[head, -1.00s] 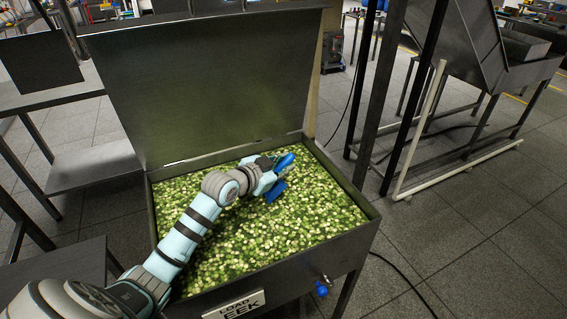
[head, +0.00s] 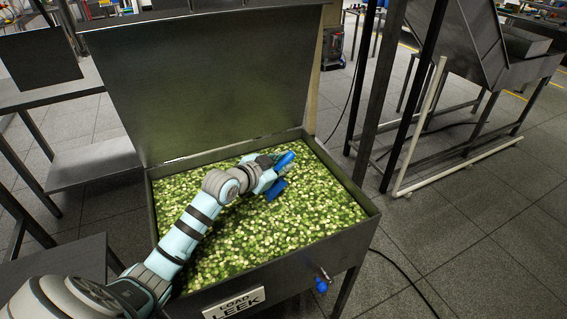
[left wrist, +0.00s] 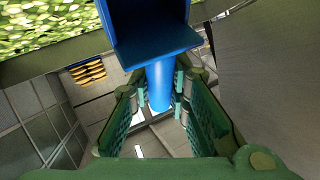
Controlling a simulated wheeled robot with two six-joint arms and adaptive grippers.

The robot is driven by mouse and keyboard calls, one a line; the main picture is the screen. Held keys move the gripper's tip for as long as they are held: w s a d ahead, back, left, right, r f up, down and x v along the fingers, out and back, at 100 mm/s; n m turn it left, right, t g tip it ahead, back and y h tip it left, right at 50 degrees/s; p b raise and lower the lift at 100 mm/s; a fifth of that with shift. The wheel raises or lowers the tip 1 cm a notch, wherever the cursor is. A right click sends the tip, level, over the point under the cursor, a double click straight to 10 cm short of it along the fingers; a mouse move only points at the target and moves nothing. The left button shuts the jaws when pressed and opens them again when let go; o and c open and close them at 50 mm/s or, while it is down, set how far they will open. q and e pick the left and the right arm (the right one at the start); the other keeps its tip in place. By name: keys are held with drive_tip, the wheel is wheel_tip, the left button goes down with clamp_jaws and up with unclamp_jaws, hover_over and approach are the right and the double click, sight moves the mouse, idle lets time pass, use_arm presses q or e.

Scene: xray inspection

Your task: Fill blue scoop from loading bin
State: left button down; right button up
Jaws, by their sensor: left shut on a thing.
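The loading bin (head: 367,208) is a dark metal box with its lid raised, filled with chopped green and white leek (head: 300,218). My left gripper (head: 270,176) is over the back middle of the bin, shut on the blue scoop (head: 284,159). In the left wrist view the scoop's blue handle (left wrist: 159,88) stands between the gripper's two fingers (left wrist: 160,110). The scoop's bowl (left wrist: 150,25) is at the top of that view. I cannot tell whether the scoop touches the leek or holds any. My right gripper is not in view.
The raised lid (head: 215,85) stands behind the bin. A sign reading LOAD LEEK (head: 234,303) is on the bin's front. A metal table (head: 95,165) stands at left. Dark posts (head: 385,90) and a machine frame (head: 500,80) stand at right, with open floor between.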

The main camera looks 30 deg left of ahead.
use_arm(q)
drive_tip(key=shift+f, duration=0.2)
drive_tip(key=shift+s+a, duration=0.1)
drive_tip(key=shift+s+p, duration=0.2)
drive_tip(key=shift+p, duration=0.2)
idle(0.5)
drive_tip(key=shift+s+a+p, duration=0.4)
drive_tip(key=shift+s+p, duration=0.05)
drive_tip(key=shift+p, duration=0.35)
idle(0.9)
drive_tip(key=shift+s+a, duration=0.1)
drive_tip(key=shift+s, duration=0.05)
idle(0.5)
drive_tip(key=shift+s+a+p, duration=0.25)
drive_tip(key=shift+s+p, duration=0.05)
drive_tip(key=shift+p, duration=0.15)
idle(0.6)
drive_tip(key=shift+s+a+p, duration=0.3)
drive_tip(key=shift+s+a, duration=0.05)
drive_tip(key=shift+s, duration=0.2)
idle(1.4)
drive_tip(key=shift+w+d+r, duration=0.25)
drive_tip(key=shift+w+d, duration=0.35)
drive_tip(key=shift+w, duration=0.3)
drive_tip(key=shift+w+d+r, duration=0.25)
drive_tip(key=shift+w+d, duration=0.35)
drive_tip(key=shift+w, duration=0.25)
